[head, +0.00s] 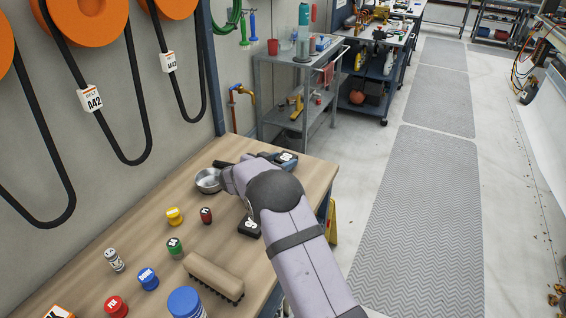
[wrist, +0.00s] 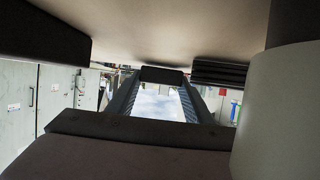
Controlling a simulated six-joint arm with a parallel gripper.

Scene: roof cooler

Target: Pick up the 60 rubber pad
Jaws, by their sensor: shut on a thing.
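My gripper (wrist: 161,84) shows in the wrist view with its two dark fingers closed toward a black block, a rubber pad (wrist: 162,74), at their tips. No number shows on that face. In the head view my arm hides the fingertips, above the far end of the wooden bench. A black pad with a white label (head: 287,158) shows just right of my wrist, its number too small to read surely. Another black pad with a white label (head: 249,227) lies left of my forearm, partly hidden by it.
A metal bowl (head: 208,181) sits close left of my wrist. Yellow (head: 174,216), dark red (head: 206,215) and green (head: 174,247) small items, several capped containers and a brush (head: 213,276) stand on the bench (head: 110,225). Belts hang on the wall at left.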

